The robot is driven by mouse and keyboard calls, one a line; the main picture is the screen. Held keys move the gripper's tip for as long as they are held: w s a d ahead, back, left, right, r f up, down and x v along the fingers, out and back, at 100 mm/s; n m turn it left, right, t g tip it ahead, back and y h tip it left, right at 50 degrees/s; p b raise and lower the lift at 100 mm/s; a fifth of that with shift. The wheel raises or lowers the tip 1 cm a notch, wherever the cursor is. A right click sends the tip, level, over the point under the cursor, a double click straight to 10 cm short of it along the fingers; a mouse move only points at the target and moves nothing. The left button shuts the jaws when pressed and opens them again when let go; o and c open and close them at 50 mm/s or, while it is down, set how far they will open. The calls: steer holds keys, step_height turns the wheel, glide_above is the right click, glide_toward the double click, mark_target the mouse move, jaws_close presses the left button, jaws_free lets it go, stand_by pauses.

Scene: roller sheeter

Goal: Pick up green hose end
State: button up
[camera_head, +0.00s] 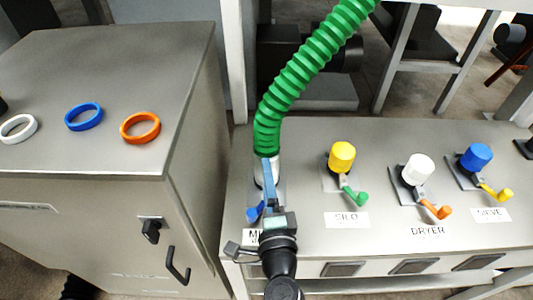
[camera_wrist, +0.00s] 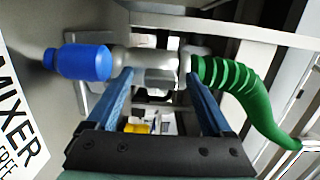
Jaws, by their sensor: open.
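The green ribbed hose (camera_head: 300,80) comes down from the top of the head view to a grey metal end (camera_head: 262,172) at the MIXER station. In the wrist view the green hose (camera_wrist: 238,85) runs off to the right from the metal coupling (camera_wrist: 152,62). My gripper (camera_head: 267,165) is at this hose end and partly hides it. In the wrist view my gripper (camera_wrist: 160,76) is open, with its blue fingers spread toward the metal coupling. I cannot tell whether they touch it. A blue lever handle (camera_wrist: 80,62) sticks out left of the coupling.
Ports capped yellow (camera_head: 342,156), white (camera_head: 418,168) and blue (camera_head: 476,157), each with a lever, stand to the right. White (camera_head: 34,129), blue (camera_head: 100,117) and orange (camera_head: 156,127) rings lie on the left cabinet (camera_head: 110,60).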

jaws_close()
stand_by(0.4)
steer(key=shift+r, duration=0.15)
